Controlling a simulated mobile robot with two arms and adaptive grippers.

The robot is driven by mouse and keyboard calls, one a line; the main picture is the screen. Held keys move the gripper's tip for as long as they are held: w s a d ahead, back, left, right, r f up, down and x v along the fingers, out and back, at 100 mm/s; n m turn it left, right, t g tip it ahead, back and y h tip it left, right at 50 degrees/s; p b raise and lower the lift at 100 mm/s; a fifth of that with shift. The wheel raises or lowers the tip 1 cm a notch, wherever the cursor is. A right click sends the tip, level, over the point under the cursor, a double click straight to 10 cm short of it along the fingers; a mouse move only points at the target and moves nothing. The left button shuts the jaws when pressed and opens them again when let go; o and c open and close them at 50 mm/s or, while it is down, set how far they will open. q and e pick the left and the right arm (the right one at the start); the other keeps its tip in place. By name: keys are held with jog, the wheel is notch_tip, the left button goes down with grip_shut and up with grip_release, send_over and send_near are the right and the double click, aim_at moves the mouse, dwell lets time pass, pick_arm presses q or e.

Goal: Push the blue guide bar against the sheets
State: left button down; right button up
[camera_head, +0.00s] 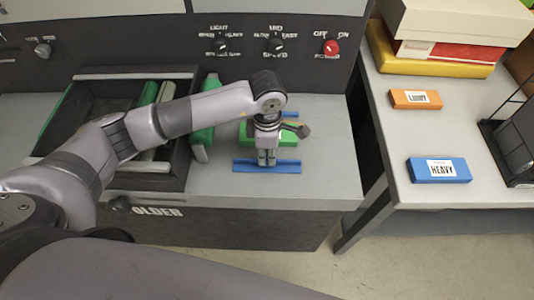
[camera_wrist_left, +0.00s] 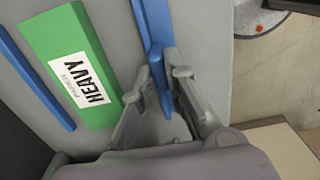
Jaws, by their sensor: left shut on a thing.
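A blue guide bar (camera_head: 285,167) lies along the front of the grey machine deck. It also shows in the left wrist view (camera_wrist_left: 149,25). My left gripper (camera_head: 267,160) reaches down from above and is shut on the bar near its middle; in the wrist view its fingers (camera_wrist_left: 160,80) sit either side of a blue upright part. The sheets are a green stack (camera_wrist_left: 75,65) labelled HEAVY, behind the bar, partly hidden by my gripper in the head view (camera_head: 248,132). A strip of grey deck shows between bar and sheets. A second blue bar (camera_wrist_left: 35,75) lies beyond the sheets. My right gripper is out of view.
A dark open tray (camera_head: 120,185) holding green and pale pieces stands left on the deck, with an upright green piece (camera_head: 204,140) beside it. A control panel with knobs (camera_head: 331,47) rises behind. The right table (camera_head: 400,140) holds orange (camera_head: 414,99) and blue (camera_head: 438,170) packs.

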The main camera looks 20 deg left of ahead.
pick_arm(q)
jog(key=w+b, duration=0.2)
jog(key=w+a+b, duration=0.1)
jog(key=w+b, duration=0.1)
jog(key=w, duration=0.1)
jog(key=w+a+b, duration=0.1)
jog(key=w+b, duration=0.1)
jog(key=w, duration=0.1)
jog(key=shift+w+a+f, duration=0.1)
jog(key=shift+a+f, duration=0.1)
jog(key=shift+f, duration=0.05)
jog(key=shift+w+a+r+b, duration=0.1)
jog(key=shift+w+b, duration=0.2)
jog(key=shift+w, duration=0.1)
jog(key=shift+w+r, duration=0.1)
jog(key=shift+r, duration=0.2)
jog(key=c, duration=1.6)
grip_release()
jog(key=shift+w+f, duration=0.1)
notch_tip(320, 180, up, 12)
